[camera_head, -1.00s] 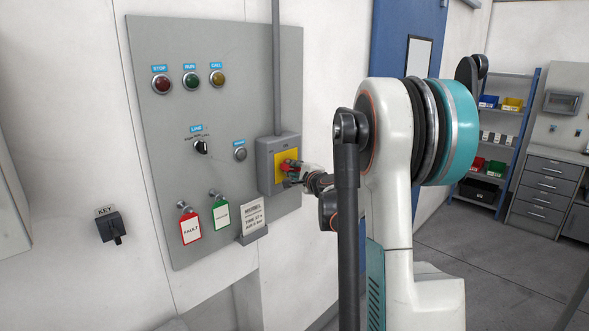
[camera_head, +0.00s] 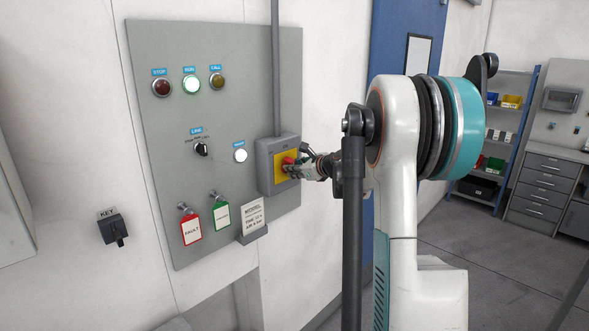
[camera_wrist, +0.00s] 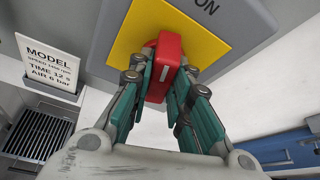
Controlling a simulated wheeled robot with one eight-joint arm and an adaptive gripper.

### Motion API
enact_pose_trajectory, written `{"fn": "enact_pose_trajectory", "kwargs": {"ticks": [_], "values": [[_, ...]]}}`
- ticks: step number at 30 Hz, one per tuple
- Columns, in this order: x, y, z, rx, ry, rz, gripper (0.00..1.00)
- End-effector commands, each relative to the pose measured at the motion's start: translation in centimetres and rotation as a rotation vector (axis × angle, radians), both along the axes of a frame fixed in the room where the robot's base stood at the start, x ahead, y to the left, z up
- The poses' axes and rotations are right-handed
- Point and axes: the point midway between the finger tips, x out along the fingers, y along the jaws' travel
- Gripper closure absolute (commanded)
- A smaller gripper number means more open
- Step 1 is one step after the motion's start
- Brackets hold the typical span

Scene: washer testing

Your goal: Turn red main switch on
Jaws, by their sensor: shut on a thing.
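The red main switch (camera_wrist: 163,68) sits on a yellow plate (camera_wrist: 125,45) on a grey box, with the word ON partly visible beside it in the wrist view. In the head view the red switch (camera_head: 288,161) and yellow plate (camera_head: 279,170) are partly covered by my gripper (camera_head: 292,168). My gripper (camera_wrist: 160,85) has its green-padded fingers on both sides of the red handle, shut on it. In the wrist view the handle stands nearly upright, slightly tilted.
The grey panel (camera_head: 160,130) also holds unlit STOP (camera_head: 161,88) and yellow (camera_head: 217,82) lamps, a black LINE selector (camera_head: 201,149), and red and green tags. A MODEL card (camera_wrist: 52,62) stands close beside the switch box. A KEY switch (camera_head: 112,229) is at left.

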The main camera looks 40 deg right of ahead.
Motion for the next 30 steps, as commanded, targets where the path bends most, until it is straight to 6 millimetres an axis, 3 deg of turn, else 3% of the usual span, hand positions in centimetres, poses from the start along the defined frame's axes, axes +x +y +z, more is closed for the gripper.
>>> {"fn": "enact_pose_trajectory", "kwargs": {"ticks": [12,30], "values": [[-0.05,-0.19,-0.11,0.266,0.023,0.000,1.00],[-0.03,-0.18,-0.08,0.341,0.028,0.000,1.00]]}}
